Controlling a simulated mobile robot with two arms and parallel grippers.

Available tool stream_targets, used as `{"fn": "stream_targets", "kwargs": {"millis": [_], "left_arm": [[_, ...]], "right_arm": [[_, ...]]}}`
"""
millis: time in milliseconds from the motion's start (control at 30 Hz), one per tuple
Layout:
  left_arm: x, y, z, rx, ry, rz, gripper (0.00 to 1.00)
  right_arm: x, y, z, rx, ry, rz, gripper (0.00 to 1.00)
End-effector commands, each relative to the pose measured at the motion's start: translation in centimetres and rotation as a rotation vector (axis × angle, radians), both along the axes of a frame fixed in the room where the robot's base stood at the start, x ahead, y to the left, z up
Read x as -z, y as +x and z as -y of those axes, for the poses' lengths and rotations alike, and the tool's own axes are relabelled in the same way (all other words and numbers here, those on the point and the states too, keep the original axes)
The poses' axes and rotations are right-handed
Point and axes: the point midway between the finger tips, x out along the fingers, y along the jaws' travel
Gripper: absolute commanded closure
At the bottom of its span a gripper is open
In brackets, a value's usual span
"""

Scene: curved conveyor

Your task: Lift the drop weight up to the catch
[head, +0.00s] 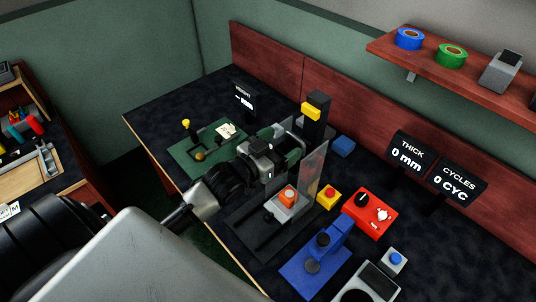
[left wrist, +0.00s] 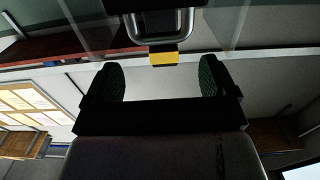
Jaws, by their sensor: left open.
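A drop tester with a dark upright column (head: 318,131) stands mid-table, with a yellow block (head: 311,111) at its top, which looks like the catch. My left gripper (head: 283,152) is in front of the column, below the yellow block, with its green-padded fingers apart. I cannot make out the drop weight for certain; the gripper hides much of the space there. In the left wrist view, the open fingers (left wrist: 162,78) have nothing visibly clamped between them. Beyond them is a dark, pale-rimmed part (left wrist: 165,24) with a yellow piece (left wrist: 164,59). My right gripper is not visible.
A clear panel (head: 313,168) stands close right of the gripper. Below is an orange piece (head: 288,194) on a grey block. A red-topped yellow button (head: 328,196), red control box (head: 370,212) and blue press (head: 318,262) are to the right. A green fixture (head: 205,150) is left.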

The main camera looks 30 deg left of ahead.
Motion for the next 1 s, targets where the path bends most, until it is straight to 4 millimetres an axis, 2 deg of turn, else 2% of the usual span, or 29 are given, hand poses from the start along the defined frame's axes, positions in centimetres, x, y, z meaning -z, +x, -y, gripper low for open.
{"fn": "stream_targets", "kwargs": {"millis": [100, 333, 1000], "left_arm": [[0.3, -2.3, -0.6, 0.001, 0.000, 0.000, 0.14], [0.0, -4.6, -1.3, 0.000, -0.001, 0.002, 0.14], [-0.1, -4.9, -1.4, 0.000, -0.001, 0.003, 0.14]], "right_arm": [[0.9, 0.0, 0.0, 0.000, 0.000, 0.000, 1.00], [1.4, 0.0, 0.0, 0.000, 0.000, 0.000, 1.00], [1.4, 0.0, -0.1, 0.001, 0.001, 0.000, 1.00]]}}
